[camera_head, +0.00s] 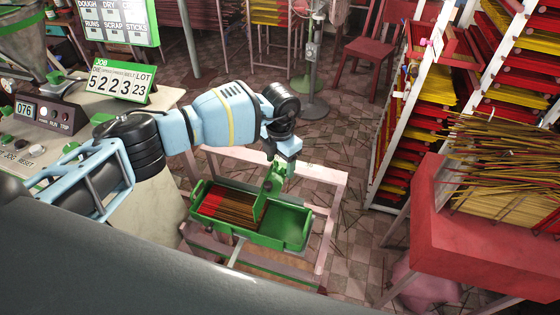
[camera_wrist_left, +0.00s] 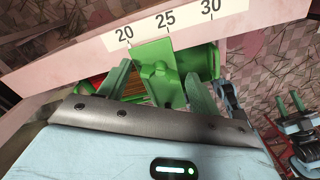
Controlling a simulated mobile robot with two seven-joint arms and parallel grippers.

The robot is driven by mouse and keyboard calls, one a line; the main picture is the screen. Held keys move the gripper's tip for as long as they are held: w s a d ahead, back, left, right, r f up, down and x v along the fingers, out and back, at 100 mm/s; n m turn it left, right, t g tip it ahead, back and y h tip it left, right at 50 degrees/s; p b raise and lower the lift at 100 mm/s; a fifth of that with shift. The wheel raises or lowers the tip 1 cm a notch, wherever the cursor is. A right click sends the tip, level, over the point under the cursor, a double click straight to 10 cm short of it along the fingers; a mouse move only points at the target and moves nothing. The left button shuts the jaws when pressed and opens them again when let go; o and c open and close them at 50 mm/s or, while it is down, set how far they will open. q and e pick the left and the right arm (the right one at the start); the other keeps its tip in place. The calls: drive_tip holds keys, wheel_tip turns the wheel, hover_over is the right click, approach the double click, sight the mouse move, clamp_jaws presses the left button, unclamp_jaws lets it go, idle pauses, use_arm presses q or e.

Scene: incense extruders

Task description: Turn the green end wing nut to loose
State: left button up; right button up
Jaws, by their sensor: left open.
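My left gripper (camera_head: 274,180) reaches down over the far long side of a green tray (camera_head: 292,238) in the head view. In the left wrist view its two green fingers (camera_wrist_left: 160,92) are open, one on each side of a green upright block (camera_wrist_left: 152,60). This block stands by the number scale and seems to be the green end piece. I cannot tell whether the fingers touch it. The wing nut's wings cannot be made out clearly. A blue and black part with green prongs (camera_wrist_left: 291,106) at the right edge looks like my right gripper; its opening is unclear.
A white scale (camera_wrist_left: 165,20) marked 20, 25, 30 runs along a pink frame (camera_head: 330,190). Brown and red sticks (camera_head: 225,208) lie in the left part of the tray. A red table (camera_head: 430,215) with incense sticks stands right. Patterned floor lies between frame and racks.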

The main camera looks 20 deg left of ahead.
sight(280, 164)
use_arm(q)
wheel_tip(280, 164, up, 8)
drive_tip(key=shift+f, duration=0.2)
idle(0.5)
